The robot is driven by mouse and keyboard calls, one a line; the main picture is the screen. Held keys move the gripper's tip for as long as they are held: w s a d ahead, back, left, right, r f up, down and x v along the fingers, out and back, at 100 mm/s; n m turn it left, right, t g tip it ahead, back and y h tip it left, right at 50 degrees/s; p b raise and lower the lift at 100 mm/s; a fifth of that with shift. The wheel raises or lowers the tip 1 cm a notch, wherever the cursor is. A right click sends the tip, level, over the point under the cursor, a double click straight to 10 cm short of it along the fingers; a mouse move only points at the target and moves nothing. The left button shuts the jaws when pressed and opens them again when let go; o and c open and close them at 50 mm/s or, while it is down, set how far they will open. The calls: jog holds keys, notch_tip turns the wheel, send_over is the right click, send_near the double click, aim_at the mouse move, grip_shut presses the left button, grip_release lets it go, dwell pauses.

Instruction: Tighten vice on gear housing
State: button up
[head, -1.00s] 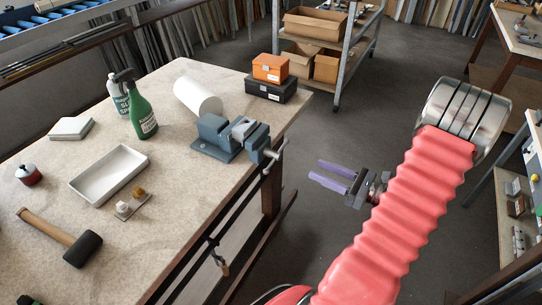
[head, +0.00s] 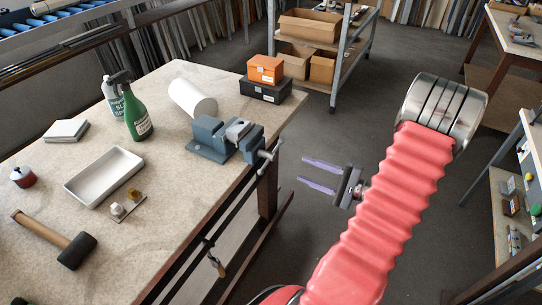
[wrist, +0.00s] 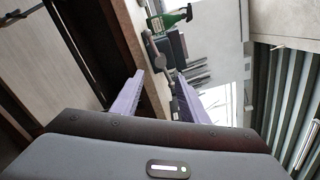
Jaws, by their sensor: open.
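The blue-grey vice (head: 212,138) is mounted near the right edge of the workbench. A light grey metal piece (head: 238,130), apparently the gear housing, sits at its jaws; I cannot tell how firmly it is gripped. The vice's screw handle (head: 268,157) sticks out past the bench edge, toward my gripper. My gripper (head: 303,171), with two purple fingers, is open and empty in the air to the right of the handle, apart from it. In the wrist view, the fingers (wrist: 158,98) point toward the bench edge, with the handle (wrist: 157,50) ahead between them.
On the workbench (head: 165,215) stand a green spray bottle (head: 137,118), a white roll (head: 193,98), orange (head: 265,69) and black boxes (head: 266,88), a white tray (head: 104,176) and a mallet (head: 60,240). A shelf cart (head: 330,50) stands behind. Floor between bench and arm is clear.

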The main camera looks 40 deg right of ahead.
aim_at(271, 154)
jog(key=shift+w, duration=0.15)
jog(key=x, duration=1.3)
jog(key=shift+w+a, duration=0.1)
jog(key=shift+w, duration=0.2)
jog(key=shift+c, duration=0.6)
jog(key=shift+f, duration=0.1)
grip_shut()
